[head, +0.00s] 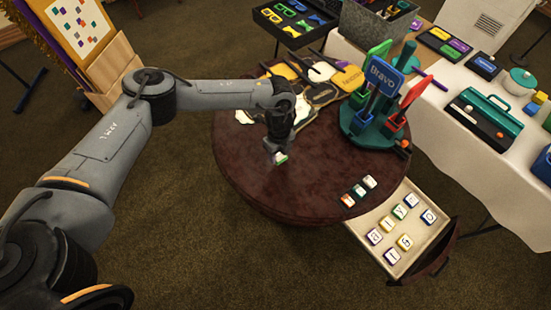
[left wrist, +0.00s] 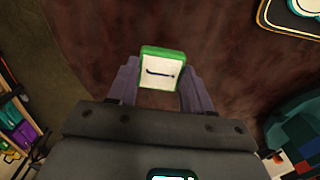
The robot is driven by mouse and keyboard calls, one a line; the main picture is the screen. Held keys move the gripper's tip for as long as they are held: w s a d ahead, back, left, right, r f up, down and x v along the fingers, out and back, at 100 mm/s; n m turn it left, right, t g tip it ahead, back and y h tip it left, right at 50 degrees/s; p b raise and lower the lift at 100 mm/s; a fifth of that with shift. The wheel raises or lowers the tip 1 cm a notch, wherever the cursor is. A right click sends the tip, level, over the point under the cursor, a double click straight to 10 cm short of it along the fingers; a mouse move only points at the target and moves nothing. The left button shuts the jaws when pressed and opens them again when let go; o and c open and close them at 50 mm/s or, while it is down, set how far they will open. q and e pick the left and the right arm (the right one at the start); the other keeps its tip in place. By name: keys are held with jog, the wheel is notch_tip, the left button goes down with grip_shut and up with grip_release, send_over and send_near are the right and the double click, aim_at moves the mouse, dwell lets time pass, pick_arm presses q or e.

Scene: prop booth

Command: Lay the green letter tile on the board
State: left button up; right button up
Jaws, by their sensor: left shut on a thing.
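The green letter tile (left wrist: 160,70) has a green edge and a white face with a dark mark, a letter I cannot read. My left gripper (left wrist: 160,90) is shut on it, with one finger on each side. In the head view my left gripper (head: 279,152) points down over the dark red round table, and the tile (head: 282,158) shows at its fingertips. A short row of tiles (head: 358,189) with orange, teal and green edges lies near the table's right front edge. I cannot tell for sure which thing is the board. My right gripper is not in view.
An open drawer (head: 402,262) with several letter tiles juts out at the table's right front. A teal stand (head: 372,130) with coloured paddles stands at the right rear. Dark and yellow plaques (head: 322,92) lie at the back. The table's front left (head: 255,180) is clear.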

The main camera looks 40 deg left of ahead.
pick_arm(q)
jog(key=shift+s+a+f, duration=0.25)
jog(key=shift+a+f, duration=0.2)
jog(key=shift+f, duration=0.05)
jog(key=shift+f+b, duration=0.5)
jog(key=shift+f, duration=1.35)
jog(key=shift+f, duration=0.15)
jog(key=o, duration=1)
